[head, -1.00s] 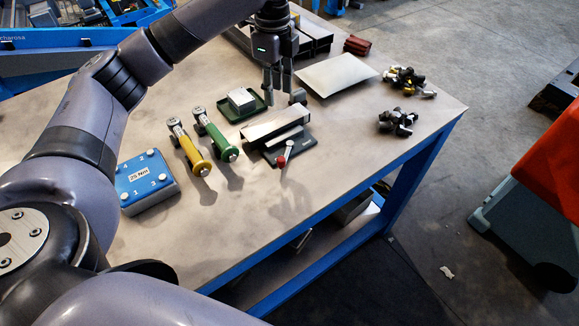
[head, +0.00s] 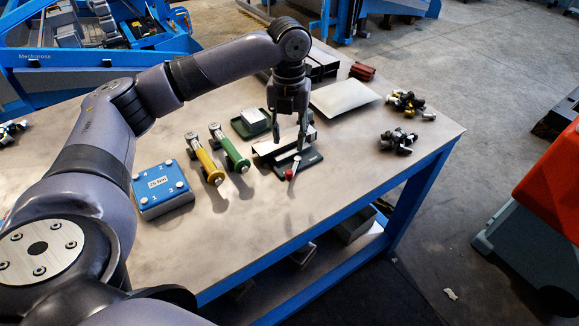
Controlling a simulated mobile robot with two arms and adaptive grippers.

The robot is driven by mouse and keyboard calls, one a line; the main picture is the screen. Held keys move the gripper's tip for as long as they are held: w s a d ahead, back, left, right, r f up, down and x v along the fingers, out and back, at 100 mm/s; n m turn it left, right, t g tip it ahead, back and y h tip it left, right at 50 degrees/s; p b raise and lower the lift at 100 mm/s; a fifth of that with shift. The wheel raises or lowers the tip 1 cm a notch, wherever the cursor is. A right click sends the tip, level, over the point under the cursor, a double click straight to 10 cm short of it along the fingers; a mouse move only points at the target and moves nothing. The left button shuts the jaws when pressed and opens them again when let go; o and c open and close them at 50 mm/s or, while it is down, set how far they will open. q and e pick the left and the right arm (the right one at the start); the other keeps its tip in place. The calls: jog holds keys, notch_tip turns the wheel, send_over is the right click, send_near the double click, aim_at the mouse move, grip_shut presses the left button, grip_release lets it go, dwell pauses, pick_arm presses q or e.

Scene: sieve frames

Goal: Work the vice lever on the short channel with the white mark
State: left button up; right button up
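The vice (head: 312,160) is a dark flat base on the bench in the head view, with a short silvery lever ending in a red knob (head: 289,175) at its front. A metal channel (head: 311,135) lies at the vice, partly hidden behind my gripper. I cannot make out a white mark on it. My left gripper (head: 284,138) points down over the channel and vice, behind the lever, with its fingers apart. It seems to hold nothing; whether a finger touches the channel I cannot tell. My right gripper is out of view.
Left of the vice lie a green-handled tool (head: 231,150), a yellow-handled tool (head: 206,161) and a blue box (head: 163,199). A green tray (head: 239,130) stands behind. A pale plate (head: 345,97) and dark fittings (head: 398,140) lie right. The front bench is clear.

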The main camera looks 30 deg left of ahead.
aim_at(289, 172)
pick_arm(q)
notch_tip(289, 172, down, 10)
jog(key=shift+f+p, duration=0.1)
jog(key=shift+p, duration=0.8)
jog(key=shift+f, duration=0.75)
jog(key=shift+c, duration=0.3)
grip_shut()
